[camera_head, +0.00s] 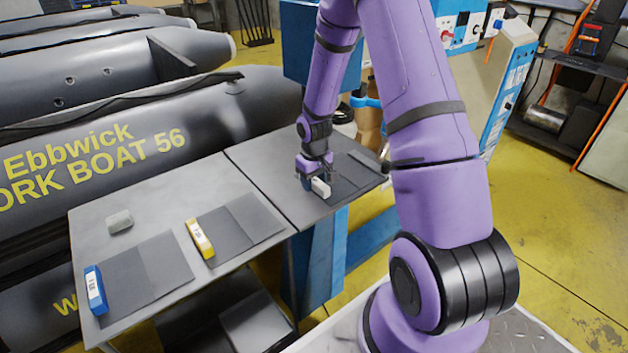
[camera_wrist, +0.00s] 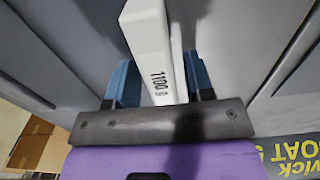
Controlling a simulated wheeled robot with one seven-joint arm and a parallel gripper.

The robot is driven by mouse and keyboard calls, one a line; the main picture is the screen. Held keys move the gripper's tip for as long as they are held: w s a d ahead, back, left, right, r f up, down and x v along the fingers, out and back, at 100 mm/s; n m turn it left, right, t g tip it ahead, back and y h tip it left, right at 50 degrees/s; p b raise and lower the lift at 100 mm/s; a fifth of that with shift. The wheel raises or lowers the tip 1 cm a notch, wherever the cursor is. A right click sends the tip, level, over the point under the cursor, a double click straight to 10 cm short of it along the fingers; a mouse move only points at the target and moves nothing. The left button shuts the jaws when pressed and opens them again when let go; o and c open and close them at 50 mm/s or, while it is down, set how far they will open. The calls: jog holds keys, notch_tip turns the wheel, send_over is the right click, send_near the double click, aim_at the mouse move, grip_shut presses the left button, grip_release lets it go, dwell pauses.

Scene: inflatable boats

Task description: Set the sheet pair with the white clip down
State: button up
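My gripper (camera_head: 316,178) is over the right part of the grey table. In the wrist view its two blue fingers (camera_wrist: 165,85) are on either side of the white clip (camera_wrist: 150,45), which is marked "1100 g", and appear closed on it. The white clip (camera_head: 321,188) also shows in the head view below the gripper. Its dark grey sheet pair (camera_head: 348,178) extends to the right of the clip, at or just above the tabletop; I cannot tell whether it touches. My wrist hides part of the pair.
On the left part of the table (camera_head: 160,197) lie a sheet pair with a blue clip (camera_head: 95,290), another with a yellow clip (camera_head: 200,238), and a small grey block (camera_head: 119,221). Dark inflatable boats (camera_head: 130,130) stand behind. The table's front edge is close to the pairs.

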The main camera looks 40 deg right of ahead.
jog(key=shift+r, duration=0.1)
jog(key=s+a+r+t, duration=0.1)
jog(key=s+a+r, duration=0.1)
jog(key=r, duration=0.9)
jog(key=s+a+r, duration=0.1)
jog(key=a+r, duration=0.1)
jog(key=r, duration=0.9)
jog(key=s+a+r+t, duration=0.2)
jog(key=s+a+r, duration=0.2)
jog(key=s+r, duration=0.4)
jog(key=s+a+r+t, duration=0.2)
jog(key=s+a+r, duration=0.3)
jog(key=s, duration=1)
notch_tip(320, 180, up, 3)
jog(key=shift+s+r, duration=0.15)
jog(key=shift+s, duration=0.15)
